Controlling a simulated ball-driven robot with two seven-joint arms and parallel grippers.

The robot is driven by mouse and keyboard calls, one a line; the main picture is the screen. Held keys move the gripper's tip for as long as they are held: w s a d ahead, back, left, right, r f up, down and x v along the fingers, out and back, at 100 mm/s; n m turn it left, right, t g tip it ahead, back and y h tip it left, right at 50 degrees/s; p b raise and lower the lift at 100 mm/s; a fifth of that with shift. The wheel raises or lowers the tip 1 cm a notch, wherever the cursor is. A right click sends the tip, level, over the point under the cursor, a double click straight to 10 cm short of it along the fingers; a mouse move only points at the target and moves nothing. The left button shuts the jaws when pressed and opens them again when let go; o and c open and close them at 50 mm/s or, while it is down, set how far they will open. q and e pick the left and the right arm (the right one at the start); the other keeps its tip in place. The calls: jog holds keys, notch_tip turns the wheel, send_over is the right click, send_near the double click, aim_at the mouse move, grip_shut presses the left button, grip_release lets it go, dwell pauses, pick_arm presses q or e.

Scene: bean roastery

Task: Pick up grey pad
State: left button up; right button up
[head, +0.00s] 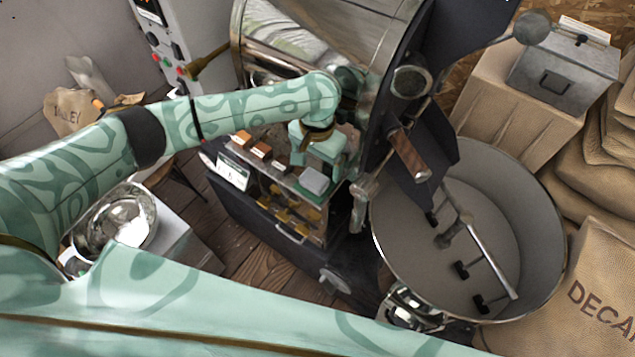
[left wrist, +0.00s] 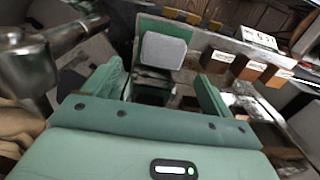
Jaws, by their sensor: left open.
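The grey pad (head: 314,181) is a small rounded block at the right end of a narrow shelf on the front of the roaster, on a green patch (head: 303,190). The left wrist view shows the pad (left wrist: 163,50) upside of centre, with the green patch around it. My left gripper (head: 316,163) is just above and behind the pad in the head view, pointing down. In the left wrist view its open fingers (left wrist: 158,72) stand left and right, with the pad beyond them and nothing held. My right gripper is not in view.
Several small coloured blocks (head: 262,150) with cards stand along the shelf left of the pad. The roaster drum (head: 300,45) rises behind. A wide cooling pan (head: 540,230) is at right, with a wooden handle (head: 408,155) near it. A steel bowl (head: 125,215) is at left.

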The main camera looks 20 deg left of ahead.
aim_at(316, 176)
pick_arm(q)
jog(key=shift+s+a+f, duration=0.1)
jog(key=shift+f, duration=0.6)
jog(key=shift+f+b, duration=0.3)
jog(key=shift+f, duration=0.05)
notch_tip(316, 176, down, 5)
jog(key=shift+a+r+b, duration=0.1)
jog(key=shift+r+b, duration=0.1)
jog(key=shift+b, duration=1)
jog(key=shift+r, duration=0.15)
jog(key=c, duration=1)
